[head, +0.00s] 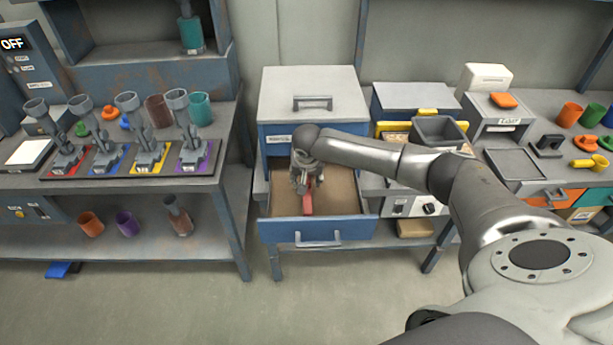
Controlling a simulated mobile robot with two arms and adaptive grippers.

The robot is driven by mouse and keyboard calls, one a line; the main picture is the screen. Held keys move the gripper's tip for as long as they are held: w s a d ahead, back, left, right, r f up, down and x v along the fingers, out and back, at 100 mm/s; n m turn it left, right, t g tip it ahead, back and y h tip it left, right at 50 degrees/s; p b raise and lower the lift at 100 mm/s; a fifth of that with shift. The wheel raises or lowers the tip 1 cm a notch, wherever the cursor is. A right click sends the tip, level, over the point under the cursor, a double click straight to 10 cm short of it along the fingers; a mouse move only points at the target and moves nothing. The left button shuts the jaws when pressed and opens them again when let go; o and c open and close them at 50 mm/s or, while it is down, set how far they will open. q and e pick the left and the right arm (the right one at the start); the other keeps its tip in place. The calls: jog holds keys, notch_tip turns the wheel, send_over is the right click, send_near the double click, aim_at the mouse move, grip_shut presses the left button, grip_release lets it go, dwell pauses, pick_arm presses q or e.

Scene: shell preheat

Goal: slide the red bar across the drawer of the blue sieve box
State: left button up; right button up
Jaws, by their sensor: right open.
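The blue sieve box (276,139) stands in the middle of the head view, with a pale top and a handle on it. Its drawer (280,232) is pulled out toward me and shows a brown floor inside. The red bar (308,205) is in the drawer area, lengthwise toward me, near the middle. My right gripper (308,186) reaches in from the right and is over the drawer, open, right at the far end of the red bar. The gripper hides that end, and I cannot tell whether they touch. My left gripper is not in view.
A bench with a rack of coloured stands (122,160) and cups is on the left. To the right are a grey bin (438,131), a white box (486,77) and a bench with coloured cups. My right arm crosses over the right part of the scene.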

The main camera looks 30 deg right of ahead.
jog(key=shift+w+d+f, duration=0.1)
jog(key=shift+f, duration=0.2)
jog(key=shift+c, duration=0.2)
grip_shut()
